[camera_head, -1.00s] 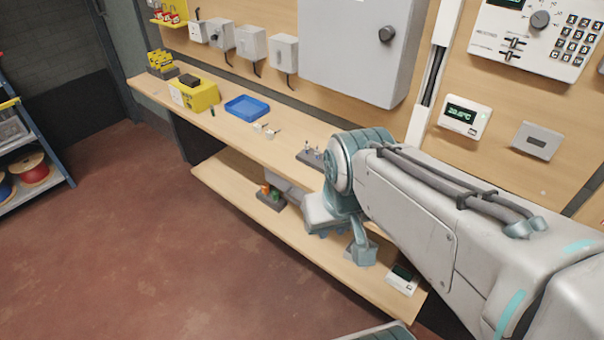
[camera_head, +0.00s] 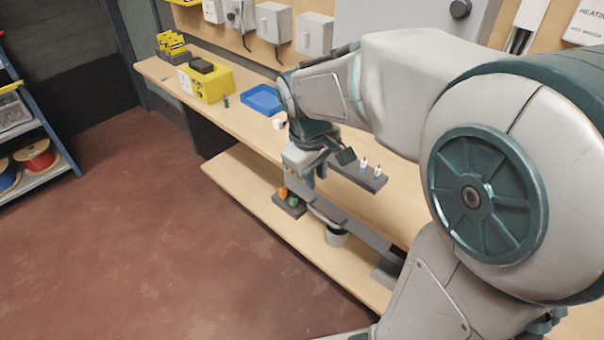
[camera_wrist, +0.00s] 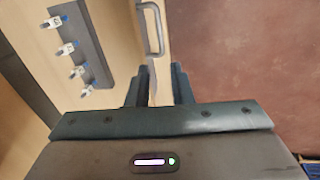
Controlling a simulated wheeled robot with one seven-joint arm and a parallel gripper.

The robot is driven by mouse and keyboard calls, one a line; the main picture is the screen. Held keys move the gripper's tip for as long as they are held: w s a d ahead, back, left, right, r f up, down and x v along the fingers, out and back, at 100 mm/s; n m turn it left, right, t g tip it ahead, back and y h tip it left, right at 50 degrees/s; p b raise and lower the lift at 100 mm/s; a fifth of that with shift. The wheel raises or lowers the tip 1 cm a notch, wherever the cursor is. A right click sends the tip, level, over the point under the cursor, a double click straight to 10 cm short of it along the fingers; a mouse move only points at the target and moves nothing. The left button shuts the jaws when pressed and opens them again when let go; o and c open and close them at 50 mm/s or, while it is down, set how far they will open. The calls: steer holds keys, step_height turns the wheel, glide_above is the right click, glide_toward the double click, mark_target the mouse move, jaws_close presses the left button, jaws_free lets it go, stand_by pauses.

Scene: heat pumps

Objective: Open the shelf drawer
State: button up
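The shelf drawer shows as a grey front (camera_head: 365,228) under the bench top in the head view, partly hidden by my arm. Its grey bar handle (camera_head: 326,214) is on the front face. In the wrist view the handle (camera_wrist: 161,35) is a bent bar just beyond the fingertips, at the bench's front edge. My gripper (camera_head: 309,176) points down at the bench's front edge, above the handle. In the wrist view my gripper (camera_wrist: 164,78) is open, with a gap between its fingers and nothing held. It looks apart from the handle. The drawer appears shut.
A dark holder (camera_head: 360,176) with small white-and-blue parts stands on the bench near my gripper. A blue tray (camera_head: 262,99) and yellow box (camera_head: 207,84) are farther left. The floor in front is clear.

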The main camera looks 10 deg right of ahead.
mark_target(317, 213)
steer(key=shift+n, duration=0.4)
steer(key=w+f, duration=0.1)
steer(key=f, duration=0.4)
steer(key=w+d+f+b, duration=0.1)
steer(key=f, duration=0.8)
steer(key=shift+w+d+f, duration=0.2)
steer(key=shift+w+f, duration=0.1)
steer(key=shift+w, duration=0.1)
jaws_close()
